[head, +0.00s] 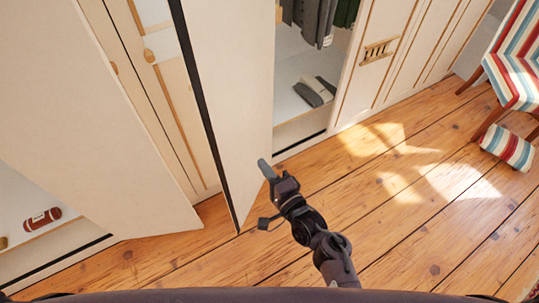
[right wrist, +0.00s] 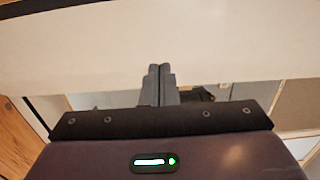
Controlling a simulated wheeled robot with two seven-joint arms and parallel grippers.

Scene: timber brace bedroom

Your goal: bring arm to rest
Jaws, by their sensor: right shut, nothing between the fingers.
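My right arm reaches up from the bottom of the head view. My right gripper (head: 265,167) is shut and empty, in front of the lower part of an open cream wardrobe door (head: 236,90). I cannot tell whether it touches the door. In the right wrist view its two fingers (right wrist: 160,72) lie together with nothing between them, and a broad pale panel (right wrist: 80,50) fills the view beyond. My left gripper does not show.
Another open door (head: 90,130) stands at the left, by a shelf with a dark red rolled item (head: 42,218). The open wardrobe holds hanging clothes (head: 318,18) and folded items (head: 316,90). A striped chair (head: 515,60) and striped cushion (head: 507,149) are at right. Wooden floor (head: 400,235) is clear.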

